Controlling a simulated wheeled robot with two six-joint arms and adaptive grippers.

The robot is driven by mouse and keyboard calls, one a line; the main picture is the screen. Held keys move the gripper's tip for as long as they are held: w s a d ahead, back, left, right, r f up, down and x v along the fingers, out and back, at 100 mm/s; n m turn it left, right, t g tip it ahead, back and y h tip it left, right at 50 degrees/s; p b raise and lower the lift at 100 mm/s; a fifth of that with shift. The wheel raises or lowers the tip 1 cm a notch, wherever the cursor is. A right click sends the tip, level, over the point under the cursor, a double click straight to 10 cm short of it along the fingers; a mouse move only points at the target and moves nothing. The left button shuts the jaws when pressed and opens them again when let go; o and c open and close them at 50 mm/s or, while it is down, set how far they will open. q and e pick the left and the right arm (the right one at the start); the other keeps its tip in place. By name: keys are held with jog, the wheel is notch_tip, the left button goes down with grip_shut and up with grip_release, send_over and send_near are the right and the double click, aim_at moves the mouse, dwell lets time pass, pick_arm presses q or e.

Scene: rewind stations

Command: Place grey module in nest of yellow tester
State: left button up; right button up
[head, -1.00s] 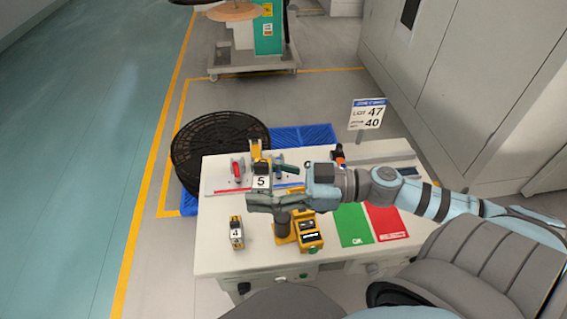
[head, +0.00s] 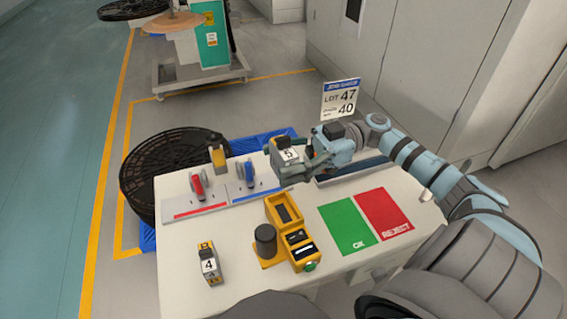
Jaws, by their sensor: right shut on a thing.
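My right gripper (head: 293,168) is shut on a grey module (head: 279,145) with a white label "5". It holds the module in the air above the back part of the table, behind the tester. The yellow tester (head: 303,253) stands on the table in front, with a dark screen and a green button. Its nest (head: 283,207), a yellow-rimmed recess at its back end, looks empty. My left gripper is not in view.
Another module (head: 209,264), labelled "4", stands at the table's front left. A dark cylinder (head: 265,240) is beside the tester. Red (head: 198,186) and blue (head: 249,173) clamps stand behind. Green (head: 346,227) and red (head: 383,214) mats lie to the right.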

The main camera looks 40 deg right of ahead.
notch_tip(320, 180, down, 14)
jog(key=b, duration=0.3)
jog(key=shift+w+r, duration=0.1)
jog(key=shift+r, duration=0.15)
jog(key=shift+f+b, duration=0.15)
jog(key=shift+b, duration=0.15)
jog(key=o, duration=1.2)
jog(key=shift+o, duration=0.2)
